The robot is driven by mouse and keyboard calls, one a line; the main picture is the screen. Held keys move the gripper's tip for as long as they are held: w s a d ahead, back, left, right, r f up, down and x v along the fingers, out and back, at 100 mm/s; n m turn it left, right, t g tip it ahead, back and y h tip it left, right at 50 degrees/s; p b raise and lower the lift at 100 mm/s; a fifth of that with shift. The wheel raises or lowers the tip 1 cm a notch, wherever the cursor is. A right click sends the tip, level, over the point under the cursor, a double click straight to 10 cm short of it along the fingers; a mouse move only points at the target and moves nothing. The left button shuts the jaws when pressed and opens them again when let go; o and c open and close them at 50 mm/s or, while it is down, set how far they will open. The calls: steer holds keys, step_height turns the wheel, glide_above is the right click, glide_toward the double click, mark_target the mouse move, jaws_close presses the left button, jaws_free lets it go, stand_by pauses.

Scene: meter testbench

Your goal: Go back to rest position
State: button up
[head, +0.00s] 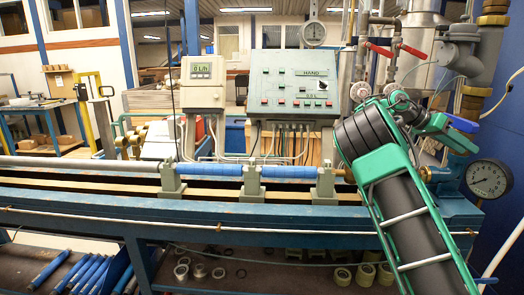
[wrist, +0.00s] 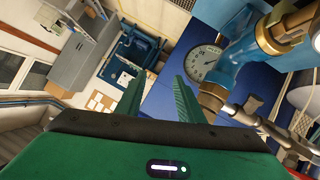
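My gripper (wrist: 160,88) shows in the wrist view with its two green fingers apart and nothing between them. It is open and empty. In the head view my green and black arm rises from the lower right and bends near the pipework. The end of the arm is on the right in front of the pipes, and its fingers are hard to make out there. In the wrist view a round pressure gauge (wrist: 205,63) on a blue pipe (wrist: 244,55) lies beyond the right finger, and I cannot tell how far away it is.
The blue bench (head: 100,213) carries a pipe line with blue sections (head: 290,172). A display unit (head: 204,80) and a control panel (head: 293,85) stand behind it. Thick pipes (head: 484,62), red valve handles (head: 379,50) and a gauge (head: 489,178) crowd the right.

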steer(key=s+a+f+n+t+y, duration=0.25)
steer(key=s+f+n+y, duration=0.3)
steer(key=s+f, duration=0.4)
steer(key=s+a+f+n+t+y, duration=0.2)
steer(key=s+a+n, duration=0.3)
steer(key=a, duration=0.5)
steer(key=s+a+f+n+t+y, duration=0.2)
steer(key=s+a, duration=0.4)
steer(key=a, duration=0.5)
steer(key=s+a+f+n+t+y, duration=0.2)
steer(key=s+a+n+y, duration=0.15)
steer(key=s+a, duration=0.45)
steer(key=s+d+f+m+g, duration=0.2)
steer(key=s+d+m+g, duration=0.3)
steer(key=s+d, duration=0.5)
steer(key=s+m, duration=0.1)
steer(key=s, duration=0.3)
steer(key=shift+s+d+h, duration=0.2)
steer(key=shift+s+h, duration=0.1)
